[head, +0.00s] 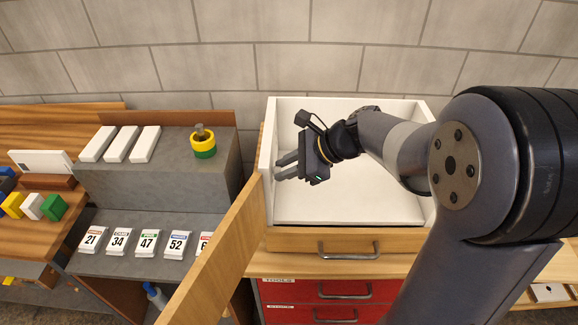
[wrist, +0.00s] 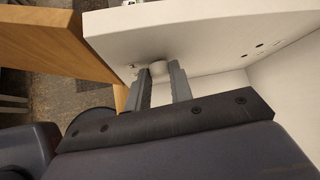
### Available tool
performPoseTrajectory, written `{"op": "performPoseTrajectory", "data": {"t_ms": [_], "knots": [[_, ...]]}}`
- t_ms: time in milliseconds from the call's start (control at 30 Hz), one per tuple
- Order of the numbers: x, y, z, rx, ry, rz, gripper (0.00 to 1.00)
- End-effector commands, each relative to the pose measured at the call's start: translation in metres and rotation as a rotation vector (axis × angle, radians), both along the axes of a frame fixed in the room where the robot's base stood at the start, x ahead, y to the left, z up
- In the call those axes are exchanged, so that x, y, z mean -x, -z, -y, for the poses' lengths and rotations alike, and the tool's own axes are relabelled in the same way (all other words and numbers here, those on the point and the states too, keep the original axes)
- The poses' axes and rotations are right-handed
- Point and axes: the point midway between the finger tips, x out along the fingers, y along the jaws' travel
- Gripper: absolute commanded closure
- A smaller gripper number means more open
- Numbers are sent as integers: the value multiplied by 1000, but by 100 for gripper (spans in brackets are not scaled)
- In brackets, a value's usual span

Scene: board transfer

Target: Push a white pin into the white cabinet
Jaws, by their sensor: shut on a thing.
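The white cabinet (head: 350,190) stands in the middle of the head view, its interior open towards the camera. My gripper (head: 280,167) is inside it, with its fingers pointing left at the left side wall. In the wrist view, my gripper (wrist: 161,78) is shut on a white pin (wrist: 160,68), a small round piece between the fingertips. The pin is against or very close to the white side wall (wrist: 185,30); how deep it sits in the wall I cannot tell. The pin is not discernible in the head view.
A wooden door (head: 215,245) stands swung open at the cabinet's left, close to my fingers. A wooden drawer front (head: 325,240) with a handle lies below the opening. Small dark holes (wrist: 260,45) show in the side wall. A grey shelf (head: 165,180) stands further left.

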Motion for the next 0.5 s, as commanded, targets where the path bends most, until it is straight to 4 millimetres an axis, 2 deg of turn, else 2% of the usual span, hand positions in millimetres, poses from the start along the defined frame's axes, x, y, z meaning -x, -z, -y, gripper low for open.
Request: {"op": "performPoseTrajectory", "data": {"t_ms": [100,133,400,500], "knots": [[0,-1,-3,-2,-1,0,100],[0,0,-3,-2,1,0,76],[0,0,-3,-2,-1,-1,54],[0,0,-3,-2,-1,-2,53]]}}
